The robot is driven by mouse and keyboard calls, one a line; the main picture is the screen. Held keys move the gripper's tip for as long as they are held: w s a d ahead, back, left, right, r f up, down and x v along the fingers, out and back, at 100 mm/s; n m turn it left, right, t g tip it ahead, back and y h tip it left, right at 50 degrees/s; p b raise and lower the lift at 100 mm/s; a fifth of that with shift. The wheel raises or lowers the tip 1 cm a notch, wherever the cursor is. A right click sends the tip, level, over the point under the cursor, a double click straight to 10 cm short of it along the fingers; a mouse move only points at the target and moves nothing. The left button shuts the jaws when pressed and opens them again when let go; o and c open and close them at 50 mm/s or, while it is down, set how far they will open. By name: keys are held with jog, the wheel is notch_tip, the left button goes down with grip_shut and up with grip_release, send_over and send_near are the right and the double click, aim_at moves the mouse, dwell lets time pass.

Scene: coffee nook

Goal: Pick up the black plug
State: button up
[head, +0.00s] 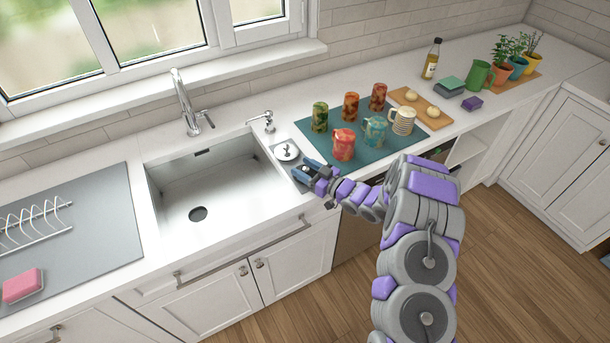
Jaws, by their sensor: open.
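I cannot clearly make out a separate black plug. A dark round spot (198,214) sits in the floor of the steel sink (235,180); I cannot tell if it is an open drain or a plug in it. A round pale metal disc (286,152) with a small knob lies on a narrow grey strip right of the sink. My gripper (302,172) is open over the front part of this strip, close to the disc on its near side. The gripper hides the strip below it, and I see nothing between its fingers.
A teal mat (319,148) with several mugs and patterned cups lies right of my gripper. A grey drying mat (105,225) with a wire rack and pink sponge (22,286) is at left.

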aim_at(307, 168)
jog(key=shift+d, duration=0.1)
jog(key=shift+c, duration=0.3)
jog(key=shift+d, duration=0.15)
jog(key=c, duration=0.3)
grip_shut()
jog(key=shift+r, duration=0.1)
jog(key=shift+r, duration=0.4)
notch_tip(307, 168, up, 3)
jog(key=shift+s+p, duration=0.15)
jog(key=shift+p, duration=0.4)
jog(key=s+d+r+p, duration=0.1)
jog(key=s+d, duration=0.8)
jog(key=s, duration=0.4)
